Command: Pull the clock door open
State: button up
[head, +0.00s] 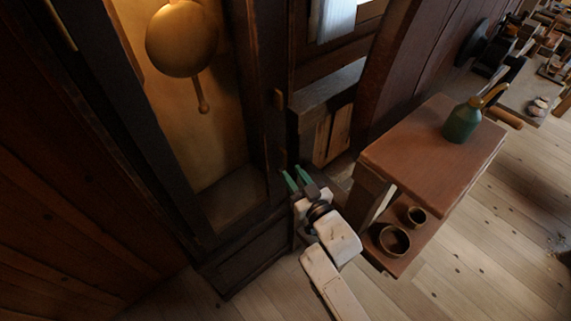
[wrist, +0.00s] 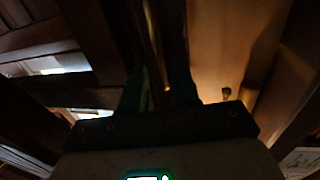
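The tall dark wooden clock stands at the left in the head view. Its door (head: 268,130) frames a lit interior where a round brass pendulum bob (head: 182,38) hangs. A small brown pull (head: 278,97) shows on the right-hand upright. I cannot tell whether the door stands ajar. My gripper (head: 297,179) is low beside the door's right edge, below the pull, with its green fingers apart. In the wrist view my gripper (wrist: 157,88) shows a gap between its fingers, with dark wood beyond. I see nothing held; contact with the door cannot be told.
A reddish wooden stand (head: 425,150) is right of my arm, with a green bottle (head: 461,122) on top and two small bowls on its lower shelf. A dark cabinet or bench stands behind my gripper. Plank floor (head: 480,240) is clear at the lower right.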

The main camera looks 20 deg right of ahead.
aim_at(286, 165)
jog(key=shift+w+a+b, duration=0.15)
jog(key=shift+w+b, duration=0.05)
jog(key=shift+w, duration=1)
jog(key=shift+w+a+b, duration=0.15)
jog(key=shift+w, duration=1.05)
jog(key=shift+c, duration=0.2)
grip_shut()
